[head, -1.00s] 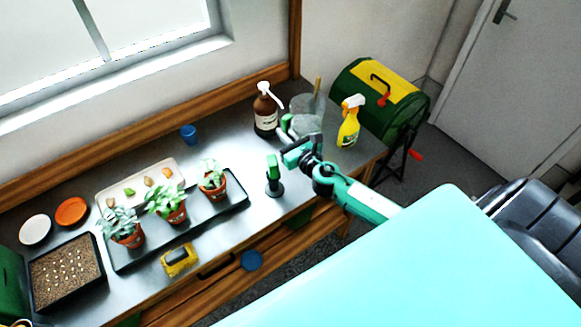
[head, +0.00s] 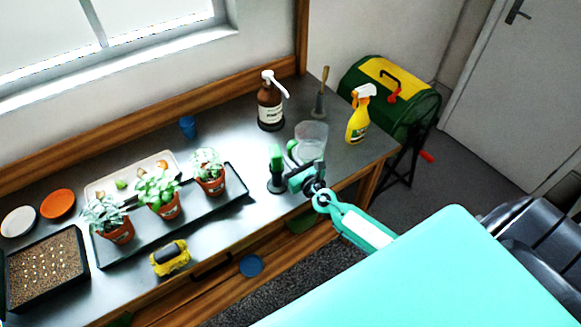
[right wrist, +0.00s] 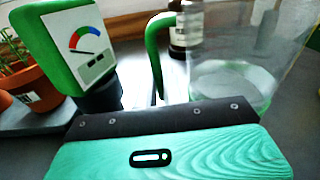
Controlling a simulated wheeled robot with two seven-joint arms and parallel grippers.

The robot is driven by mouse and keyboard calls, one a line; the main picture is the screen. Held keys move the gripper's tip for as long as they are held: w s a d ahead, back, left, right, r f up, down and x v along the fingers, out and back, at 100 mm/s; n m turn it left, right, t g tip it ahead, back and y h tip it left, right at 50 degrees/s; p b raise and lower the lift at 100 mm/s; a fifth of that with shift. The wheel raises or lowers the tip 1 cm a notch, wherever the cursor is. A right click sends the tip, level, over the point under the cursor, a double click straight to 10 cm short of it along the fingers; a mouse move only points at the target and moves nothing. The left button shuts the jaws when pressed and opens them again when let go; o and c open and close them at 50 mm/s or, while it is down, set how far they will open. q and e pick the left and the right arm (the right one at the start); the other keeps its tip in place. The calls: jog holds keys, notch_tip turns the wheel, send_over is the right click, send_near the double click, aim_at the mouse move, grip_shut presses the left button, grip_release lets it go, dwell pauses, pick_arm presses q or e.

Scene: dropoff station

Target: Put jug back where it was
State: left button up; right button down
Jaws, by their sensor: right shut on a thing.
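The jug (head: 313,136) is clear, with a green handle, and stands upright over the right part of the metal bench. In the right wrist view the jug (right wrist: 235,75) fills the upper right, and its green handle (right wrist: 155,45) runs down behind my gripper body. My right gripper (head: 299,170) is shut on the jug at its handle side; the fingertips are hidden. I cannot tell whether the jug's base touches the bench. My left gripper is not in view.
A green-headed meter (head: 277,165) stands close left of my right gripper; it also shows in the wrist view (right wrist: 82,45). A brown pump bottle (head: 270,105), a wooden-handled tool (head: 320,98) and a yellow spray bottle (head: 358,118) stand behind. Potted plants (head: 162,195) are left.

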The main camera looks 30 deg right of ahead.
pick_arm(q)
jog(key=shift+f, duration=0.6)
pick_arm(e)
jog(key=shift+f, duration=1.05)
pick_arm(q)
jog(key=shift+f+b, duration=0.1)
jog(key=shift+b, duration=0.2)
pick_arm(e)
jog(key=shift+f, duration=0.2)
jog(key=c, duration=1.5)
grip_release()
jog(key=shift+c, duration=0.2)
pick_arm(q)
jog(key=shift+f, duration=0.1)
